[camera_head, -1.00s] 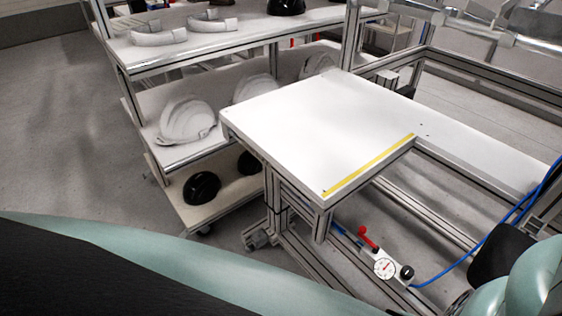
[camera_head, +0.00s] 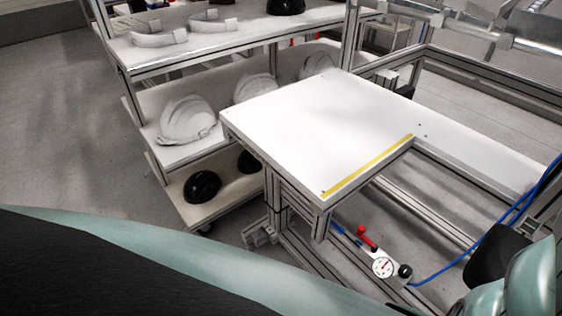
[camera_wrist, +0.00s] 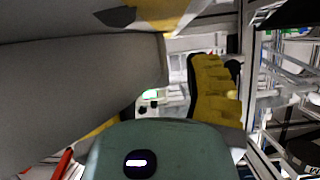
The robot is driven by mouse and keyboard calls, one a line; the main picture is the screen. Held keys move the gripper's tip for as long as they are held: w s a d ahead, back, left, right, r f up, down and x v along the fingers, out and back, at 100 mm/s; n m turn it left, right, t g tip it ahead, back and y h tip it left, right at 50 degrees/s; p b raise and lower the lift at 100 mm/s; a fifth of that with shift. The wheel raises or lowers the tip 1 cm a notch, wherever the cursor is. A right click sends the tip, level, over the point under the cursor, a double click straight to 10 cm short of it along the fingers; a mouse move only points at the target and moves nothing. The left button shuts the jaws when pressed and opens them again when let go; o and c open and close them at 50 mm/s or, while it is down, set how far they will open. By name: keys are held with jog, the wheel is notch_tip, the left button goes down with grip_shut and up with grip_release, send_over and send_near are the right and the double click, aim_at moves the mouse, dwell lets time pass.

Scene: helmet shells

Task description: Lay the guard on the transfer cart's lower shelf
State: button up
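In the wrist view my gripper (camera_wrist: 165,95) shows a yellow ribbed right finger, with yellow parts of the left side partly covered. A large smooth grey surface (camera_wrist: 75,95) fills the left of that view, very close, in front of the left finger. I cannot tell whether it is the guard or whether the fingers grip it. A gap shows between it and the right finger. In the head view a three-level white shelf unit (camera_head: 180,57) on casters stands at the upper left; I cannot tell whether it is the transfer cart. My gripper is outside the head view.
White helmet shells (camera_head: 187,120) sit on the unit's middle shelf, black shells (camera_head: 202,187) on its bottom board, and pale curved pieces (camera_head: 158,38) on top. A bare white table (camera_head: 320,130) with a yellow strip stands beside it. A gauge (camera_head: 383,267) is below. Left floor is clear.

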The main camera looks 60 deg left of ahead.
grip_shut()
dwell(0.6)
jog(key=shift+r, duration=0.1)
jog(key=shift+r, duration=0.55)
notch_tip(320, 180, up, 2)
jog(key=shift+s+d+r, duration=0.1)
jog(key=shift+r, duration=0.1)
jog(key=s+a+r+b, duration=0.1)
jog(key=s+a, duration=0.1)
jog(key=s, duration=1.3)
jog(key=shift+s+r, duration=0.15)
jog(key=shift+s, duration=0.25)
jog(key=shift+s+a, duration=0.1)
